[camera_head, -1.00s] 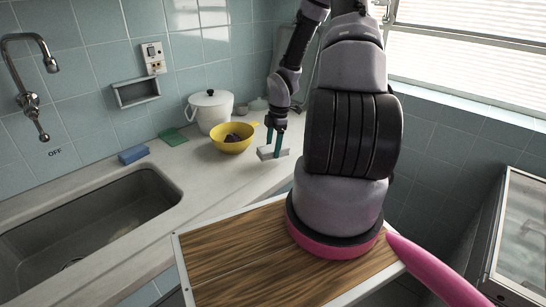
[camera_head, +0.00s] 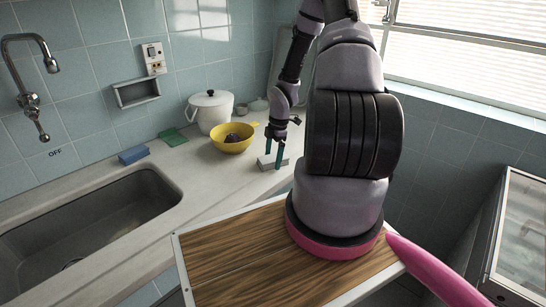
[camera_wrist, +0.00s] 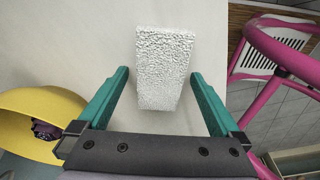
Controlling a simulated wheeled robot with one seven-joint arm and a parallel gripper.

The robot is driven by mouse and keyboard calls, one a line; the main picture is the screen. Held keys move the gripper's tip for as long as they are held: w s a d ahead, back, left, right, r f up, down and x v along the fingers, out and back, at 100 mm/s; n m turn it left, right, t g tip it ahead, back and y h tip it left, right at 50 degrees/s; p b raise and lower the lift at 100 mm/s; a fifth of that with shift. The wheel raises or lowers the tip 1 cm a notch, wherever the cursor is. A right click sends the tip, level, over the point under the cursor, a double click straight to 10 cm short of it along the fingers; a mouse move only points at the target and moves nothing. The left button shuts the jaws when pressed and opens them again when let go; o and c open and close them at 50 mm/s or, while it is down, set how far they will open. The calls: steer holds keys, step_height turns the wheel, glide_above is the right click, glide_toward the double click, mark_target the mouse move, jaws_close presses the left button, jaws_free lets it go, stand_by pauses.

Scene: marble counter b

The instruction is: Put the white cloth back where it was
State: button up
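The white cloth (camera_head: 270,163) is a thick, pale, rough-textured block on the counter near its front edge, right of the yellow bowl. In the wrist view the cloth (camera_wrist: 164,68) reaches between and beyond the finger tips. My gripper (camera_head: 274,154) is above it, pointing down. The cloth's underside is hidden.
A yellow bowl (camera_head: 232,146) with dark contents, a white lidded pot (camera_head: 210,111), a green cloth or pad (camera_head: 173,138) and a blue sponge (camera_head: 133,155) stand on the counter (camera_head: 208,178). The sink (camera_head: 90,225) is at the left. The wood-topped surface (camera_head: 225,262) is in front.

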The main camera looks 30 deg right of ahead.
steer(key=shift+r, duration=0.1)
step_height(320, 180, up, 23)
steer(key=s+m+h, duration=0.2)
steer(key=m, duration=0.3)
steer(key=s+a+r+m+t, duration=0.2)
steer(key=s+a+r+m, duration=0.2)
steer(key=r, duration=0.4)
steer(key=s+a+r+m+t+y, duration=0.1)
steer(key=s+a+r+m+t, duration=0.1)
steer(key=s+a+r+m, duration=0.3)
steer(key=s+a+r+m+t+y, duration=0.1)
steer(key=s+a+r+m+t, duration=0.2)
steer(key=s+r+m, duration=0.4)
step_height(320, 180, up, 4)
steer(key=shift+s+a+r+m, duration=0.15)
steer(key=shift+s+a+m, duration=0.15)
steer(key=shift+s+a, duration=0.55)
steer(key=shift+d, duration=0.1)
